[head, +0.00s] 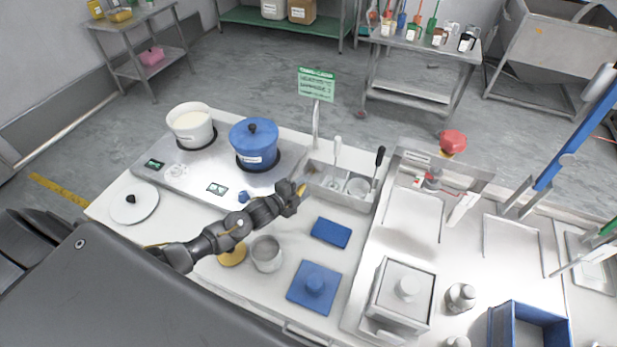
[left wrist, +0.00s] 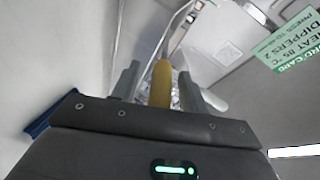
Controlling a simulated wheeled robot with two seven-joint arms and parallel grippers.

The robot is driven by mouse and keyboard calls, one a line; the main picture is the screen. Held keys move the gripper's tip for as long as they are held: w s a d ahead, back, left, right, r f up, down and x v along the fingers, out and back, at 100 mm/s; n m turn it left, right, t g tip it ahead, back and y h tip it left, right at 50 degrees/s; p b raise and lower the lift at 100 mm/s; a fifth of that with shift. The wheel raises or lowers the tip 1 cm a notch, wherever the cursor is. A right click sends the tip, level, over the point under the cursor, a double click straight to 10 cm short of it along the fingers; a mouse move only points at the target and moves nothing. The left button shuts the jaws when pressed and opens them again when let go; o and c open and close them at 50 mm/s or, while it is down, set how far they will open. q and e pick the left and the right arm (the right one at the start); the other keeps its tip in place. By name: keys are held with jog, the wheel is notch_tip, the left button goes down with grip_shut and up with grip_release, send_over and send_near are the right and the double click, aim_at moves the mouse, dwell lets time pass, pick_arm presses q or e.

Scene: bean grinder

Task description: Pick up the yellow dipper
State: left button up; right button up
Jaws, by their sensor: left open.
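The yellow dipper (head: 302,190) shows in the head view only as a small piece of yellow handle at the tip of my left gripper (head: 294,192). In the left wrist view the yellow handle (left wrist: 161,82) stands between the two grey fingers of my open left gripper (left wrist: 160,88), with a gap visible on the right side. The handle's lower end and the dipper's cup are hidden. The metal dipper holder (head: 342,196) lies just beyond the gripper, with a white-handled dipper (head: 338,148) and a black-handled dipper (head: 379,158) in it. My right gripper is not in view.
A blue lidded pot (head: 254,140) and a white pot (head: 190,125) stand on the hot plate left of the gripper. A sign post (head: 316,125) rises behind the holder.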

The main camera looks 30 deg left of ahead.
pick_arm(q)
grip_shut()
